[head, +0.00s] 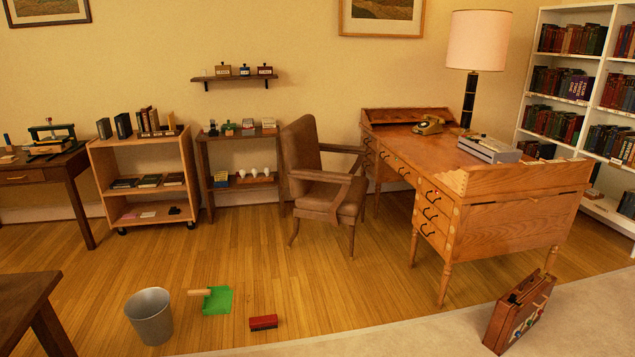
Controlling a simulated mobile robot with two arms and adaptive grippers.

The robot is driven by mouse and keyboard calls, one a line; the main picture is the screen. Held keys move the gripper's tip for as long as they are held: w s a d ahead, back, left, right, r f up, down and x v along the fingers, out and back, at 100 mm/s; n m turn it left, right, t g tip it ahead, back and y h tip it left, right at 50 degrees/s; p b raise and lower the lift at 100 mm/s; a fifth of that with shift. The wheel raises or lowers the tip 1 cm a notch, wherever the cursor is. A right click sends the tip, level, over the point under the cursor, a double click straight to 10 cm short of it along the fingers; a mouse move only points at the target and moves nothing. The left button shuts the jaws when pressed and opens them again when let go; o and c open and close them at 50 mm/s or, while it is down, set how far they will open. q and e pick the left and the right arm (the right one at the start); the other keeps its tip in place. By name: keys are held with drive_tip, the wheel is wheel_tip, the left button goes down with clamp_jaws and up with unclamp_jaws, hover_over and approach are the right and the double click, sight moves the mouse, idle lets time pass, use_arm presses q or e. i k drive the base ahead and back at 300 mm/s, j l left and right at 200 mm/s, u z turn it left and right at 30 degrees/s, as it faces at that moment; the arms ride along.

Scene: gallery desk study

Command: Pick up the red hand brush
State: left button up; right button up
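The red hand brush (263,322) lies on the wooden floor at the lower middle of the head view. It is a short block with a red upper part and a darker lower edge. It lies to the right of a green dustpan (217,300) and is apart from it. Neither of my grippers shows in the head view, so I cannot see their state.
A grey metal bucket (150,316) stands left of the dustpan. A dark table (25,296) fills the lower left corner. A brown case (520,311) stands on the pale rug (430,335). The desk (513,222) and chair (328,192) are farther back. Floor around the brush is clear.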

sight(263, 321)
drive_tip(key=i+l, duration=0.1)
drive_tip(key=i, duration=1.9)
drive_tip(key=j+u, duration=0.05)
drive_tip(key=j, duration=0.05)
